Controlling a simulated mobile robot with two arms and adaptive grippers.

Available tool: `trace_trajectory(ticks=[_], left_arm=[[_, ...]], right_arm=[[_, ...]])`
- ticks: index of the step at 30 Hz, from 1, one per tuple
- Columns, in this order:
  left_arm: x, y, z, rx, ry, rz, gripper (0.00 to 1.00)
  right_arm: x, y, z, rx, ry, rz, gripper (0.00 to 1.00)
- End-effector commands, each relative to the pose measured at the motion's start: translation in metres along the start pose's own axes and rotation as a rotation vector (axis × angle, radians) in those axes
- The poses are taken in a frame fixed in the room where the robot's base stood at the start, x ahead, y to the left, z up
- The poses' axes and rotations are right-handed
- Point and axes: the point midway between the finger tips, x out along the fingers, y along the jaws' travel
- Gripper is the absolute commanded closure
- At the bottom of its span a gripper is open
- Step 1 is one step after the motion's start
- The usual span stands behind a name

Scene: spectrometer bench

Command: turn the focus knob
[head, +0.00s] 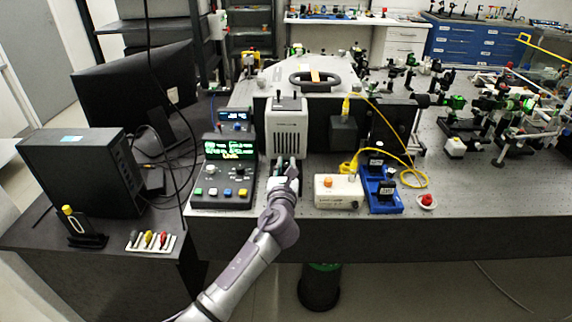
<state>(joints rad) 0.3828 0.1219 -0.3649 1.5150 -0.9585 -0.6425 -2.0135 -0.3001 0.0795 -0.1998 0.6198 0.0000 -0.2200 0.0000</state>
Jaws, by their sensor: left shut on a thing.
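My left gripper (287,168) reaches up from the bottom of the head view to the low front of the grey vented instrument (287,122). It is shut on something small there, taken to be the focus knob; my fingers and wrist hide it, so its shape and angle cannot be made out. Just left of the gripper stands a dark control box (226,172) with a lit green display and several coloured buttons. My right gripper is not in view.
A cream box with an orange button (338,190), a blue tray (384,198) and a small red knob (427,200) sit to the right. A yellow cable (409,165) curls behind them. A side table (95,240) with a black computer (82,165) is at left.

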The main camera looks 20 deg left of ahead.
Motion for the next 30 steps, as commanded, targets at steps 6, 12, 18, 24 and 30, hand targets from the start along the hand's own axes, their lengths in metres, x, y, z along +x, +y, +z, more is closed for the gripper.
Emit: trace_trajectory(ticks=[6,12,18,24,30], left_arm=[[0.000,0.002,0.005,0.008,0.001,-0.118,1.00],[0.000,0.002,0.003,0.008,0.002,-0.274,1.00],[0.000,0.002,0.000,0.006,0.001,-0.423,1.00],[0.000,0.001,-0.002,0.003,0.001,-0.537,1.00],[0.000,0.000,-0.001,0.000,0.000,-0.604,1.00]], right_arm=[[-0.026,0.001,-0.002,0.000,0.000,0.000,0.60],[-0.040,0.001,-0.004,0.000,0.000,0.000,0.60],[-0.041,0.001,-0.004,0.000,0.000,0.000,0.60],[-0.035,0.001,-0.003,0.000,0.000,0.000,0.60],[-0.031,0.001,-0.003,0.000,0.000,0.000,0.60]])
